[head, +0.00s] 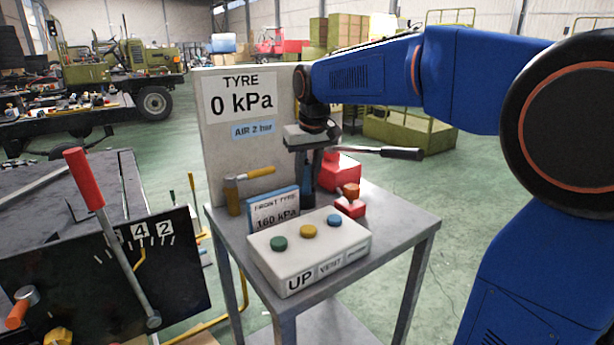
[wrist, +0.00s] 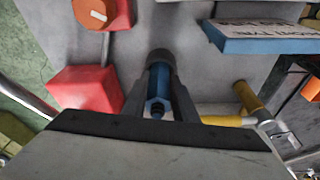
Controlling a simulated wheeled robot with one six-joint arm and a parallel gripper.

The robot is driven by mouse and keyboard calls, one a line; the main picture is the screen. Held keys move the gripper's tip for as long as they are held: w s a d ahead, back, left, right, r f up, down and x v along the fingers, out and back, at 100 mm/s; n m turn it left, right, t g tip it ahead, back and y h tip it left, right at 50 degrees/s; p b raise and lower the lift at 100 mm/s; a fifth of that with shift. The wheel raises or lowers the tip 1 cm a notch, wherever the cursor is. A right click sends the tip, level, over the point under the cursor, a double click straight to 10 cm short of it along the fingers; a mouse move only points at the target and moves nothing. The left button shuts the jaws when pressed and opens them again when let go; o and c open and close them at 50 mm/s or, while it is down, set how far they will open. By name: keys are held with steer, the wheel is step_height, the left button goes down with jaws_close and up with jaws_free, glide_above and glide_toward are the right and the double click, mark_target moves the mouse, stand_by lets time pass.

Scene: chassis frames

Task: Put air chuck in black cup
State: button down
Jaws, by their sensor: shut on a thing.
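My gripper (head: 308,178) hangs over the grey stand, in front of the upright panel. Its dark fingers are shut on a blue cylindrical piece, which I take for the air chuck (wrist: 157,86). The chuck points away from the wrist camera, and only a strip of it shows between the fingers. Its far end meets a dark round thing (wrist: 160,58), which looks like the black cup. I cannot tell how deep the chuck sits in it.
Red blocks (head: 340,172) are close behind and right of the gripper. A lever (head: 85,185) rises at left.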

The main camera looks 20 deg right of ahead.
steer(key=shift+f, duration=0.55)
steer(key=c, duration=1.4)
jaws_free()
steer(key=shift+c, duration=0.2)
steer(key=v, duration=1.3)
